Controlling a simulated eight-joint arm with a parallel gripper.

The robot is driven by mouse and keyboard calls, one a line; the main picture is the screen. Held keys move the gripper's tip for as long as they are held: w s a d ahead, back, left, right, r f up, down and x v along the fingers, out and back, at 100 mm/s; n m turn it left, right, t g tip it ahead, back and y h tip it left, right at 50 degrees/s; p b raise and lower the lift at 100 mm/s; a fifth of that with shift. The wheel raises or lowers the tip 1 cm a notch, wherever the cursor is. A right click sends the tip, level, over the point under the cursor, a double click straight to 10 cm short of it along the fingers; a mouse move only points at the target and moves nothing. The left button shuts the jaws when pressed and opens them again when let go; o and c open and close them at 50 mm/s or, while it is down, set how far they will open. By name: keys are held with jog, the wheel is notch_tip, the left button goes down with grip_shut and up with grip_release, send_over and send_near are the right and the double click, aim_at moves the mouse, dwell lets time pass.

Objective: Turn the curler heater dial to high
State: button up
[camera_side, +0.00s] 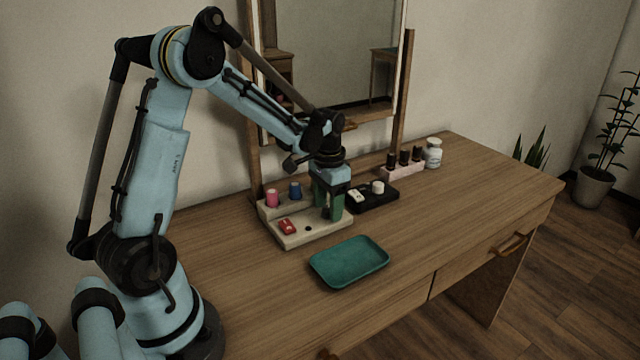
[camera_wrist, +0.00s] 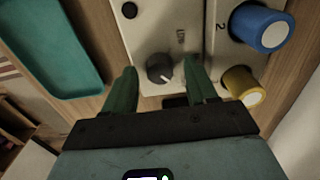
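The curler heater (camera_side: 290,240) is a cream stepped unit on the table, with a pink roller (camera_side: 272,197), a blue roller (camera_side: 295,190) and a red switch (camera_side: 287,227). Its dial (camera_wrist: 159,68) is a dark round knob with a white pointer line, seen in the wrist view. The pointer aims toward the lower right there. My gripper (camera_side: 331,209) points down over the heater's right end. In the wrist view its green fingers are open, one on each side of the dial. I cannot tell whether they touch it.
A teal tray (camera_side: 350,263) lies in front. The table's right side is clear.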

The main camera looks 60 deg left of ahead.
aim_at(328, 208)
notch_tip(328, 208, up, 12)
dwell(0.8)
jog(key=shift+d+r, duration=0.1)
jog(key=s+d+f+t, duration=0.1)
jog(key=s+d+t, duration=0.6)
jog(key=d, duration=0.7)
jog(key=s, duration=0.2)
jog(key=shift+s+d+f, duration=0.15)
jog(key=shift+s+d, duration=0.15)
jog(key=shift+d, duration=0.1)
